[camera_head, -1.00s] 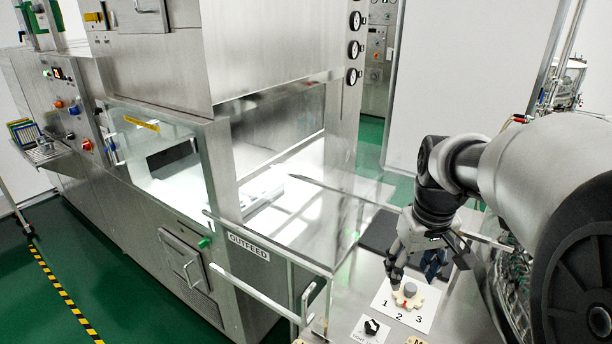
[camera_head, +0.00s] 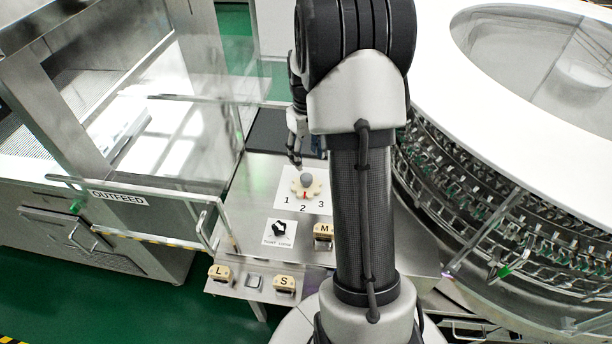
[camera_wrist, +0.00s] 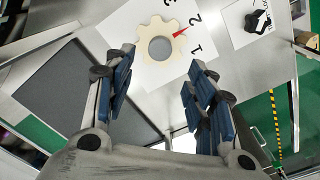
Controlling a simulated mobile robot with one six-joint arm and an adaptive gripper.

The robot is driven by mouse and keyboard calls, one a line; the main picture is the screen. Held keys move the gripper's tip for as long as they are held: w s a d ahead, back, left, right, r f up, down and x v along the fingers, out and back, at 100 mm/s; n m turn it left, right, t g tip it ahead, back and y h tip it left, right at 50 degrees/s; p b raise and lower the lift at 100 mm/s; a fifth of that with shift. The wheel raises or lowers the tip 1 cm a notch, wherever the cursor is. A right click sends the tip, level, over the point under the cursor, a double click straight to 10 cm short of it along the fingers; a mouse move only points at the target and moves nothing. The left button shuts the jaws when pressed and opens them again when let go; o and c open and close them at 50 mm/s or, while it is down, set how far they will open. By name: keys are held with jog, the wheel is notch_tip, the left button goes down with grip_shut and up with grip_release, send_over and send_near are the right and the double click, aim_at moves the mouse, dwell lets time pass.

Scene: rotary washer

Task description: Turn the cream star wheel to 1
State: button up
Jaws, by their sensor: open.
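The cream star wheel (camera_head: 313,188) has a grey hub and sits on a white card marked 1, 2 and 3 on the steel panel. Its red pointer (camera_head: 305,196) points at the 2. In the wrist view the wheel (camera_wrist: 145,50) is at the top centre, with its red pointer (camera_wrist: 180,35) towards the 2. My gripper (camera_wrist: 160,62) is open and empty, its blue-padded fingers on either side of the wheel in that view; contact cannot be told. In the head view my gripper (camera_head: 295,150) is just behind the wheel, partly hidden by my arm.
A black selector knob (camera_head: 280,230) is in front of the wheel, near the cream parts marked M (camera_head: 323,231), S (camera_head: 285,284) and L (camera_head: 220,272). The outfeed's clear guard and rail (camera_head: 150,205) are left; a round rack machine (camera_head: 480,200) is right.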

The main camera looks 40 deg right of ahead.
aim_at(307, 177)
notch_tip(307, 177, down, 8)
jog(key=shift+f+b, duration=0.25)
jog(key=shift+b, duration=0.75)
jog(key=shift+c, duration=0.6)
jog(key=c, duration=1)
